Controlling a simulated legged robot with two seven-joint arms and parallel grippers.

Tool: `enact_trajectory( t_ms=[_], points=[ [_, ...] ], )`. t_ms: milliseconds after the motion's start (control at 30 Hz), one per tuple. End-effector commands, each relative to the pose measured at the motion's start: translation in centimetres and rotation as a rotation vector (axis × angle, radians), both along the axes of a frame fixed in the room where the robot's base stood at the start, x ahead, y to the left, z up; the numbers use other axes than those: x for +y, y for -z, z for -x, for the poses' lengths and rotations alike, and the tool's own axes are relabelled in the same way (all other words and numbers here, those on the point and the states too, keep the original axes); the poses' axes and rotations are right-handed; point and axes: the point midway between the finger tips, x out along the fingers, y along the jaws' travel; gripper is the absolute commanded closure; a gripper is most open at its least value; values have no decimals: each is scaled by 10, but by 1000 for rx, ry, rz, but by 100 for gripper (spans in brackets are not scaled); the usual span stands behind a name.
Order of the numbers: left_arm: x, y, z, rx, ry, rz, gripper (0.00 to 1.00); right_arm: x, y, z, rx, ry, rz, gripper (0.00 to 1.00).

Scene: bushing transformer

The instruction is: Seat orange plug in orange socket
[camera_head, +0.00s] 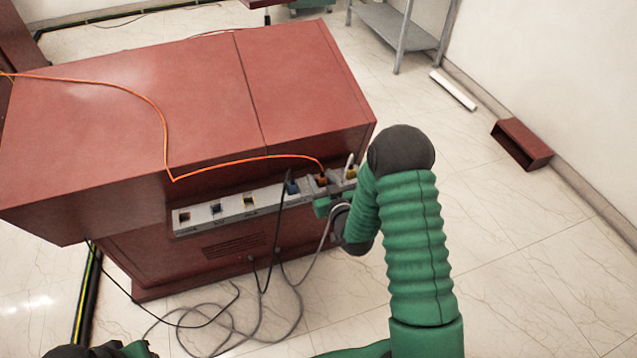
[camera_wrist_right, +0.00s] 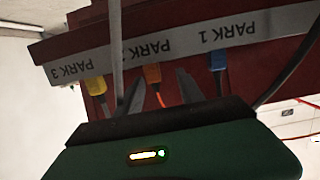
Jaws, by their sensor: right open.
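The orange plug (camera_head: 322,181) sits in the right part of the grey strip on the red cabinet, with an orange cable running from it. In the right wrist view the orange plug (camera_wrist_right: 152,73) is at the slot labelled PARK 2. My right gripper (camera_wrist_right: 160,78) is open, its two dark fingers on either side of the plug; contact is not clear. In the head view my right gripper (camera_head: 326,204) is partly hidden by its arm. The leftmost socket (camera_head: 184,217) on the strip is empty and looks brownish orange. My left gripper is not visible.
A blue plug (camera_wrist_right: 218,60) at PARK 1 and a yellow plug (camera_wrist_right: 96,86) at PARK 3 flank the orange one. A bluish socket (camera_head: 215,210) and a yellowish socket (camera_head: 249,201) are empty. Loose cables (camera_head: 240,320) lie on the floor; the orange cable crosses the cabinet top (camera_head: 190,90).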

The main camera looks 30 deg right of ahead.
Motion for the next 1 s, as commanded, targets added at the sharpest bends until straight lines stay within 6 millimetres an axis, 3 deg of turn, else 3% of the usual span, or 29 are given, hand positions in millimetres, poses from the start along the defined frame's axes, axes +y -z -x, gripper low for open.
enact_trajectory(
  t_ms=[233, 467, 800, 1000],
  points=[
    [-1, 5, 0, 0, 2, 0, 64, -7, 9, -40, -2, 2, 1, 55],
    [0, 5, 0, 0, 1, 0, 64, -5, 8, -44, 0, 0, 4, 55],
    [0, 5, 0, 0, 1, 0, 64, -8, 10, -43, 0, 2, 0, 97],
    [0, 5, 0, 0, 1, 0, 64, -8, 11, -43, 2, 3, 1, 100]
  ],
)
